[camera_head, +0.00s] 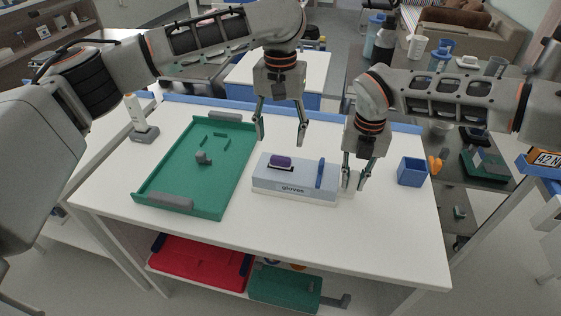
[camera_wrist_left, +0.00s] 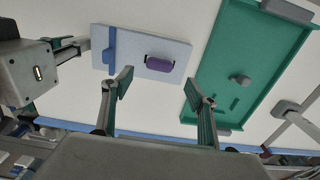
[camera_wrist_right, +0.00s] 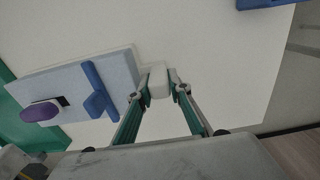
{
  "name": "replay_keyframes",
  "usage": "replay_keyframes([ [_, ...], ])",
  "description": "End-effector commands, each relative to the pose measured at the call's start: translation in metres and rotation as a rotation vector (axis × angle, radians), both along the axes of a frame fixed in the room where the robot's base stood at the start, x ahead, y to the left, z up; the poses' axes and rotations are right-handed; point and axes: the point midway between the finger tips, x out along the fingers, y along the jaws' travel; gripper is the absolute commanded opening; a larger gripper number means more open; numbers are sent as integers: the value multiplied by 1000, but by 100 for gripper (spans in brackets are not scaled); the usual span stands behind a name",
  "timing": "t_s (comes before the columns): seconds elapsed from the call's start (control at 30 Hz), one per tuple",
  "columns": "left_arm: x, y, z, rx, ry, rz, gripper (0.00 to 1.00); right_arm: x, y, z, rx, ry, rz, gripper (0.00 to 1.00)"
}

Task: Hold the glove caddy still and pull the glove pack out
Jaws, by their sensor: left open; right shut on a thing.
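The glove caddy (camera_head: 290,190) is a pale blue-grey box marked "gloves" on a white base, lying on the table. The purple glove pack (camera_head: 281,162) sticks up from a dark slot in its top; it also shows in the left wrist view (camera_wrist_left: 159,64) and right wrist view (camera_wrist_right: 40,111). A blue upright bar (camera_head: 320,173) stands on the caddy's right part. My right gripper (camera_head: 353,184) is shut on a white tab (camera_wrist_right: 158,82) at the caddy's right end. My left gripper (camera_head: 281,140) is open and empty above and behind the caddy, fingers pointing down, apart from the pack.
A green tray (camera_head: 183,150) with small green pieces and a grey knob lies left of the caddy. A blue cup (camera_head: 411,172) stands to the right. A white and grey device (camera_head: 140,121) stands at back left. The table (camera_head: 330,235) is clear in front of the caddy.

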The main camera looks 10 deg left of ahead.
Motion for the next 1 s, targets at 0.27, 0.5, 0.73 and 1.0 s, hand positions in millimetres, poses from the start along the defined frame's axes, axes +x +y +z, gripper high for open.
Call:
replay_keyframes([
  [0.27, -1, 0, -40, -2, 4, -1, 58, -1, -2, -4, -4, 4, -1, 0],
  [0.5, 0, 0, -68, -1, 1, 0, 58, -1, -2, -4, -4, 4, -1, 0],
  [0.73, 0, 0, -81, -1, 0, -2, 58, -1, -2, -4, -4, 4, -1, 0],
  [1.0, 0, 0, -83, -1, -1, -1, 58, -1, -2, -4, -4, 4, -1, 0],
])
